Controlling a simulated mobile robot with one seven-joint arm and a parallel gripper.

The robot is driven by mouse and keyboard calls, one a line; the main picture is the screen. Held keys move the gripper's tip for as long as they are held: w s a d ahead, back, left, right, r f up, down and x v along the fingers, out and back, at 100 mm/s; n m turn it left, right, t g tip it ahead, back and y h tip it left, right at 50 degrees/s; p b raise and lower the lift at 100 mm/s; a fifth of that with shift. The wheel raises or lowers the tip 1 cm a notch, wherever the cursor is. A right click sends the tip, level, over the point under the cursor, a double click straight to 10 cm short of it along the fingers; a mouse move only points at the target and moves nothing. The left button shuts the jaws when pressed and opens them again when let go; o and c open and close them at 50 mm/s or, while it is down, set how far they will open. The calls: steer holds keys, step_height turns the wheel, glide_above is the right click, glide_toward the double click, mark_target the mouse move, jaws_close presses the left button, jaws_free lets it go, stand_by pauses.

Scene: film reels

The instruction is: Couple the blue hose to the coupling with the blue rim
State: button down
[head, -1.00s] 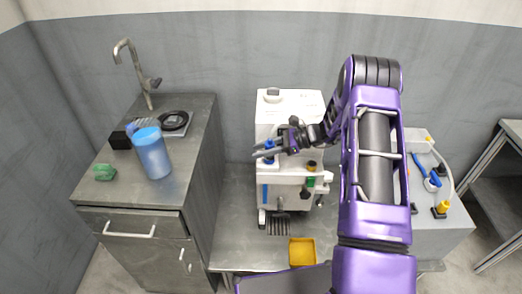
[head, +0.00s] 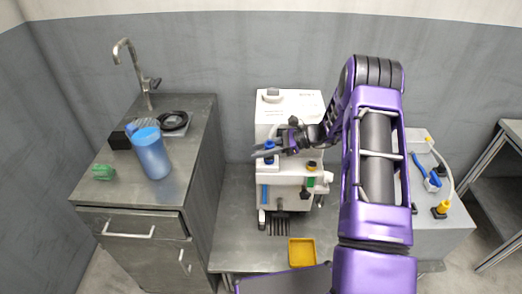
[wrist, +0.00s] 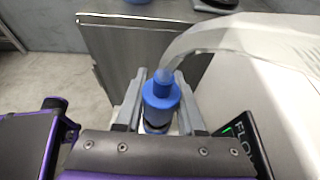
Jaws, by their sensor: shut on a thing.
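The blue hose end (wrist: 160,98) is upright between my fingers in the wrist view, with its clear tube curving off to the right. It shows as a small blue spot (head: 269,145) at the white machine's front left in the head view. My gripper (head: 265,152) is shut on it, over the machine's front ledge; its fingers also show in the wrist view (wrist: 158,102). A bit of blue (head: 269,161) shows just under the fingers, where the blue-rimmed coupling seems to be. The fingers and hose end mostly hide it. I cannot tell whether the hose is seated.
The white machine (head: 290,104) stands on a metal table (head: 235,225). A yellow-rimmed coupling (head: 312,166) is to the right on its ledge. A yellow tray (head: 302,252) lies in front. A sink cabinet with a blue jug (head: 152,155) is at left. A grey unit (head: 445,225) is at right.

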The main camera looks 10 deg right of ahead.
steer(key=shift+f+b, duration=0.4)
steer(key=shift+f, duration=0.15)
steer(key=c, duration=0.8)
jaws_free()
steer(key=p+v, duration=0.1)
steer(key=v, duration=1)
